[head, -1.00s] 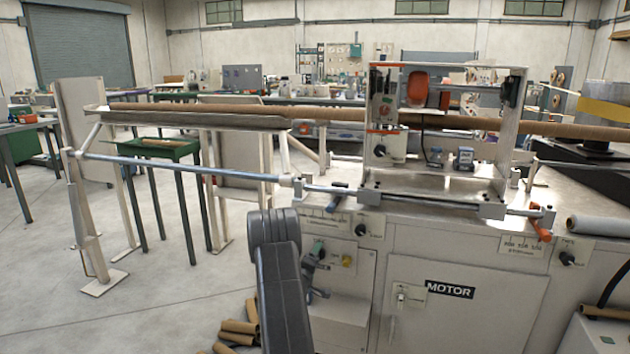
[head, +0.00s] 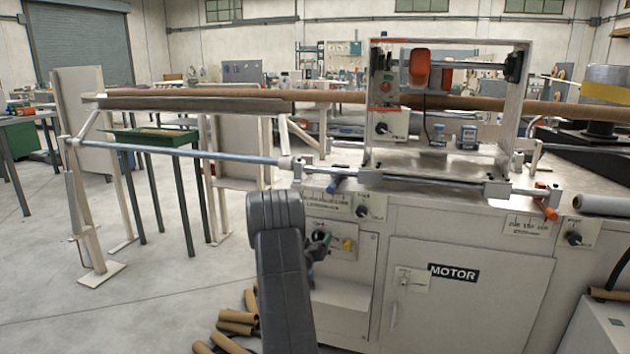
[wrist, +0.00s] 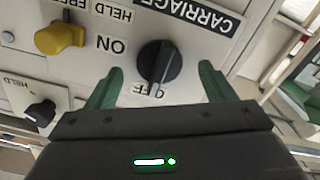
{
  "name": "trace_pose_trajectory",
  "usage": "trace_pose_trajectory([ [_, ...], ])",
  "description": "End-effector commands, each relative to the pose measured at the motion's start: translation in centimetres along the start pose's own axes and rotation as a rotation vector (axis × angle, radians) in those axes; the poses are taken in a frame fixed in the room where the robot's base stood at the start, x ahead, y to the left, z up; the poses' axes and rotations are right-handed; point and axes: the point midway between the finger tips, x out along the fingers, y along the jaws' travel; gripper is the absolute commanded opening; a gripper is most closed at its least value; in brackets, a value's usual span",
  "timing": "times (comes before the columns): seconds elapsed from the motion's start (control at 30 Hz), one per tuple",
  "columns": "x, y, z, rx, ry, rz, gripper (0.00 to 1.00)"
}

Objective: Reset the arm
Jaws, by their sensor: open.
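My gripper (wrist: 160,67) is open in the wrist view, its two green fingers on either side of a black rotary knob (wrist: 159,62) on a panel labelled CARRIAGE. The words ON and OFF are beside the knob, and the knob partly covers OFF. I cannot tell whether the fingers touch it or which label it points to. A yellow knob (wrist: 60,38) marked FREE and HELD is to the left. In the head view my dark arm (head: 277,270) reaches to the front panel (head: 338,228) of the winder and hides part of it.
A long brown tube (head: 220,95) runs across behind. Cardboard cores (head: 237,328) lie on the floor.

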Motion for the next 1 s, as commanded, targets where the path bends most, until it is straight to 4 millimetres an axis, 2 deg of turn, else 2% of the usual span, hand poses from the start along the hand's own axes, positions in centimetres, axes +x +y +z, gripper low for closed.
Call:
trace_pose_trajectory([
  [0.03, 0.00, -0.16, 0.49, 0.042, 0.001, 0.000, 0.76],
  [0.3, -0.01, -0.01, 0.43, 0.262, 0.001, 0.001, 0.76],
  [0.5, -0.02, 0.10, 0.26, 0.360, 0.001, 0.000, 0.76],
  [1.0, -0.04, 0.18, 0.08, 0.398, -0.001, 0.000, 0.76],
])
